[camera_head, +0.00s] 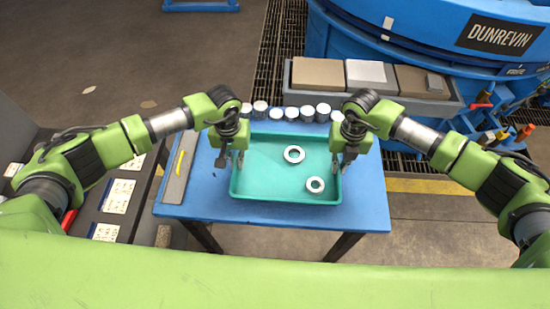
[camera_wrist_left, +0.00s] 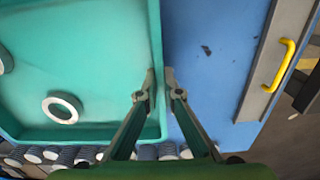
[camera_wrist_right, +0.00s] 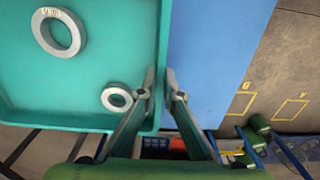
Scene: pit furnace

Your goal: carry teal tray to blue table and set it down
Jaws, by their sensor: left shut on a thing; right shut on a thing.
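The teal tray (camera_head: 270,178) is over the blue table (camera_head: 205,200) and looks level. I cannot tell whether it rests on the top or hangs just above it. Two grey rings lie inside, one near the middle (camera_head: 294,154) and one near the front right (camera_head: 315,185). My left gripper (camera_head: 229,160) is shut on the tray's left wall, and the wall shows between its fingers in the left wrist view (camera_wrist_left: 158,88). My right gripper (camera_head: 345,160) is shut on the right wall, also seen in the right wrist view (camera_wrist_right: 163,86).
A row of several white-topped cylinders (camera_head: 291,113) stands just behind the tray. A grey strip with a yellow handle (camera_head: 180,163) lies at the table's left edge. The blue DUNREVIN furnace (camera_head: 420,40) and a bin of blocks (camera_head: 370,78) stand behind. Bare tabletop shows in front.

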